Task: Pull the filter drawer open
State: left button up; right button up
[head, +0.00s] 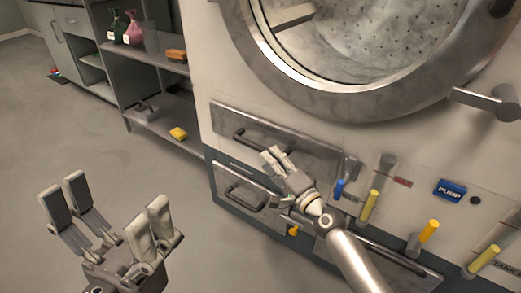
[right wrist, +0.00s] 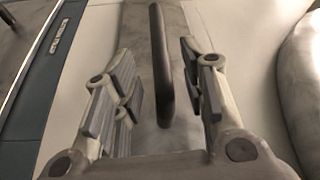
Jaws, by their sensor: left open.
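The machine front carries two drawer panels, one above the other: an upper drawer (head: 290,144) with a dark bar handle (head: 243,138), and a lower drawer (head: 228,177) with its own handle (head: 238,198). Both look closed; I cannot read which is the filter drawer. My right gripper (head: 274,156) is in front of the upper drawer and hides part of it. In the right wrist view, a dark bar handle (right wrist: 160,70) stands between its spread fingers (right wrist: 165,90), with gaps on both sides. My left gripper (head: 107,222) is open and empty over the floor at lower left.
A round door (head: 342,98) is above the drawers. Several coloured-handled valves, such as a yellow one (head: 370,203), and a blue PUMP label (head: 450,190) are to the right. Shelves (head: 165,115) stand at back left. The floor (head: 70,140) left of the machine is clear.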

aim_at(260, 151)
jog(key=b+x, duration=0.1)
jog(key=x, duration=0.5)
jog(key=shift+w+a, duration=0.15)
jog(key=shift+w, duration=0.05)
grip_shut()
